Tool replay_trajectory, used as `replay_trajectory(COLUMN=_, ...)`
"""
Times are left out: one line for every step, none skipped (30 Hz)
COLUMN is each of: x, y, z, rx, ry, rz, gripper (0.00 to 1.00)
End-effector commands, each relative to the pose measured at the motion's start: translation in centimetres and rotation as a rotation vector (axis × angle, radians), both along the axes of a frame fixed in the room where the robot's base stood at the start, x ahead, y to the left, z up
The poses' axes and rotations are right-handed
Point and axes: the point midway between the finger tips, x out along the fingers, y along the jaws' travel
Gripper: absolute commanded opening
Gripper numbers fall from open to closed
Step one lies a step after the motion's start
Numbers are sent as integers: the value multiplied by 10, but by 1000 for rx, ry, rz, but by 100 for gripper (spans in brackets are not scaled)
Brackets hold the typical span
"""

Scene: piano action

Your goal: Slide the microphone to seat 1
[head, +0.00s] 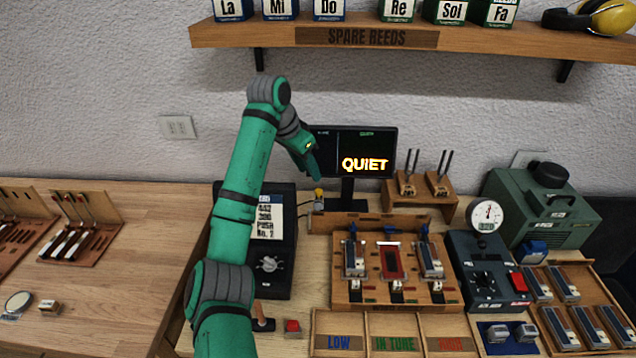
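What looks like the microphone, a small grey piece with a yellow top (318,196), stands at the left end of a wooden rail (345,219). The rail runs behind a wooden board (342,292) with three seats side by side, each with a reed block. The left block (354,260) and right block (430,260) are grey; the middle one (392,262) is red. I cannot read seat numbers. My gripper (314,174) hangs just above the yellow top, in front of the screen's left edge. Its fingers are dark and too small to tell open from shut.
A screen (380,142) reading QUIET stands behind the rail. A black device (283,262) is left of the board, partly behind my arm. A dial gauge box (487,262) is on the right. LOW and IN TUNE trays (366,336) lie in front. A shelf (285,36) hangs above.

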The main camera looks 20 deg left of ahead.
Motion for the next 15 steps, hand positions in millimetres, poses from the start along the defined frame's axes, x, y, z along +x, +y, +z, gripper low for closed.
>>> replay_trajectory(x=3, y=-3, z=-10, rx=-2, ry=2, rz=-1, gripper=37)
replay_trajectory(x=5, y=-4, z=-15, rx=-2, ry=2, rz=-2, gripper=37)
replay_trajectory(x=8, y=-6, z=-21, rx=-1, ry=3, rz=-3, gripper=37)
replay_trajectory(x=10, y=-8, z=-26, rx=-1, ry=2, rz=-4, gripper=37)
replay_trajectory(x=12, y=-10, z=-32, rx=-1, ry=2, rz=-5, gripper=37)
replay_trajectory(x=14, y=-12, z=-38, rx=-1, ry=3, rz=-7, gripper=37)
replay_trajectory(x=16, y=-14, z=-43, rx=-2, ry=2, rz=-7, gripper=37)
replay_trajectory(x=18, y=-15, z=-48, rx=-2, ry=2, rz=-7, gripper=37)
replay_trajectory(x=20, y=-16, z=-53, rx=-1, ry=2, rz=-6, gripper=37)
replay_trajectory(x=21, y=-16, z=-57, rx=-1, ry=2, rz=-5, gripper=37)
replay_trajectory(x=23, y=-16, z=-60, rx=-1, ry=1, rz=-5, gripper=37)
replay_trajectory(x=24, y=-16, z=-64, rx=-1, ry=2, rz=-4, gripper=37)
replay_trajectory(x=25, y=-16, z=-67, rx=0, ry=1, rz=-4, gripper=37)
replay_trajectory(x=26, y=-16, z=-70, rx=-1, ry=1, rz=-3, gripper=37)
replay_trajectory(x=27, y=-16, z=-73, rx=0, ry=0, rz=-1, gripper=37)
